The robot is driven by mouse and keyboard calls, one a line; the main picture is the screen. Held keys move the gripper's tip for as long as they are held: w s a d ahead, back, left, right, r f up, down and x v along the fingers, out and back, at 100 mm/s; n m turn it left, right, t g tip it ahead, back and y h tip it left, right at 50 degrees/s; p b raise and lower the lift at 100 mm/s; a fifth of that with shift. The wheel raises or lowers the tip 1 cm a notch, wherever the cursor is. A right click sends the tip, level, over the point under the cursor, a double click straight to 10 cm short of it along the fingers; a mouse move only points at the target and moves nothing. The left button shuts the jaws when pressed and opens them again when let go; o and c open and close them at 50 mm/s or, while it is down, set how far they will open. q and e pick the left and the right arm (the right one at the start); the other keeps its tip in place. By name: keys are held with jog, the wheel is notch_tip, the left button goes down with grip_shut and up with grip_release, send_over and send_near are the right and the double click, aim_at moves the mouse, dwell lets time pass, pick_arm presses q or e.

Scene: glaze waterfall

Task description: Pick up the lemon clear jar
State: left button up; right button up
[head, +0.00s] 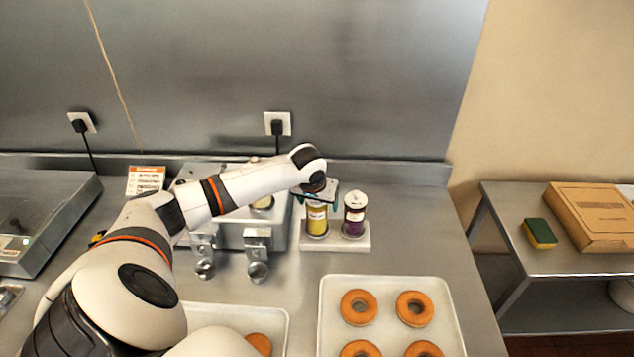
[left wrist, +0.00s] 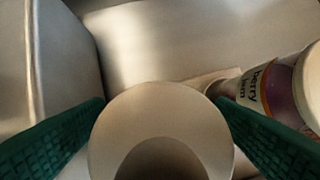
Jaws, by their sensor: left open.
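The lemon clear jar (head: 317,222), with yellow contents, stands upright on a pale stand behind the trays in the head view. My left gripper (head: 317,199) is over its top, pointing down and hiding its lid. In the left wrist view, a round pale lid (left wrist: 160,112) sits between the green fingers of my left gripper (left wrist: 163,140). The fingers are open, one on each side of the lid. I cannot tell whether they touch it. My right gripper is not in view.
A purple jar (head: 354,216) stands close on the right; its label reading "berry" shows in the left wrist view (left wrist: 262,88). A metal machine (head: 250,236) is on the left. A doughnut tray (head: 385,290) lies in front. Counter right of the stand is clear.

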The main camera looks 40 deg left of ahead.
pick_arm(q)
jog(key=c, duration=0.5)
jog(key=shift+r, duration=0.1)
jog(key=c, duration=1.2)
grip_shut()
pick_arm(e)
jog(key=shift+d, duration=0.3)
